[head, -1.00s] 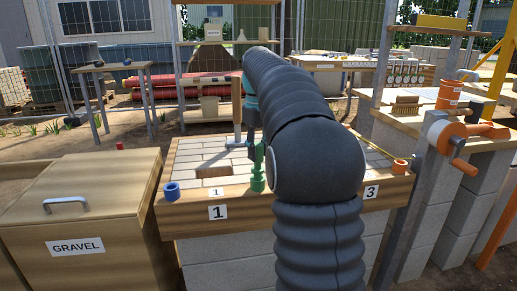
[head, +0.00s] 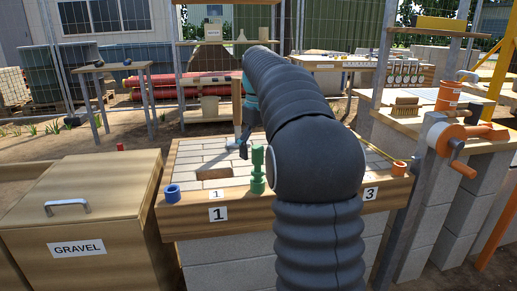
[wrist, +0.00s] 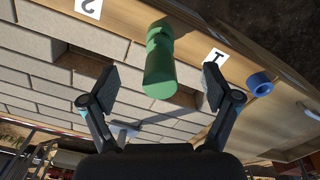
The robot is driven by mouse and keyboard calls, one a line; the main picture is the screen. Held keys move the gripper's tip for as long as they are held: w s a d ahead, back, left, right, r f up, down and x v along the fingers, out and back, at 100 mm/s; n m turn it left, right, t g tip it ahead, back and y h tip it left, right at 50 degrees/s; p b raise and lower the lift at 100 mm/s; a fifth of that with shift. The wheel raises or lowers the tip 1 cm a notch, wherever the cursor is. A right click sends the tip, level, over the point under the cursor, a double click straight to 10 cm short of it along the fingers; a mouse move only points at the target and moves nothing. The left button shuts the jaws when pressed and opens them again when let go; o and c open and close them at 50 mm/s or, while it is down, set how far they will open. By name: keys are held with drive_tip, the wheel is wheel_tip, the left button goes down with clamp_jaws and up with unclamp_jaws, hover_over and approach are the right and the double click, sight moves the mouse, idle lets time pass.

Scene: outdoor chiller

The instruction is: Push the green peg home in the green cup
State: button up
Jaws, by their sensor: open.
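The green peg (head: 258,157) stands upright in the green cup (head: 258,185) at the front edge of the brick-topped bench, left of label 3. Its wider top and part of its narrower body show above the cup rim. My gripper (head: 245,142) is open and empty, just behind and left of the peg's top in the head view. In the wrist view my gripper (wrist: 160,85) has its fingers spread wide, with the peg (wrist: 160,72) showing between them, apart from both. The cup (wrist: 159,30) shows beyond the peg, partly hidden by it.
A blue cup (head: 172,192) stands on the bench's front left corner. A hammer-like tool (wrist: 122,128) lies on the bricks. A rectangular gap (head: 212,172) opens in the brick top. The wooden gravel box (head: 80,200) stands left of the bench. My arm hides the bench's middle right.

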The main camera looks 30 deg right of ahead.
wheel_tip(320, 180, up, 4)
drive_tip(key=p, duration=0.4)
drive_tip(key=shift+r, duration=1.05)
drive_tip(key=shift+r, duration=0.1)
wheel_tip(320, 180, up, 6)
drive_tip(key=s+a+r+t, duration=0.1)
drive_tip(key=s+a, duration=0.4)
drive_tip(key=s+a+f+t, duration=0.1)
drive_tip(key=s+a+f, duration=0.3)
drive_tip(key=s+f, duration=0.2)
drive_tip(key=s+a+f+m+t, duration=0.1)
drive_tip(key=s+a+f+t, duration=0.1)
drive_tip(key=s+f, duration=0.5)
drive_tip(key=s+a+f+m+t, duration=0.1)
drive_tip(key=s+a+f, duration=0.4)
drive_tip(key=s+f, duration=0.2)
drive_tip(key=s, duration=0.2)
drive_tip(key=shift+s+a+f+t, duration=0.25)
drive_tip(key=shift+s+a+t, duration=0.05)
drive_tip(key=shift+s+a, duration=0.1)
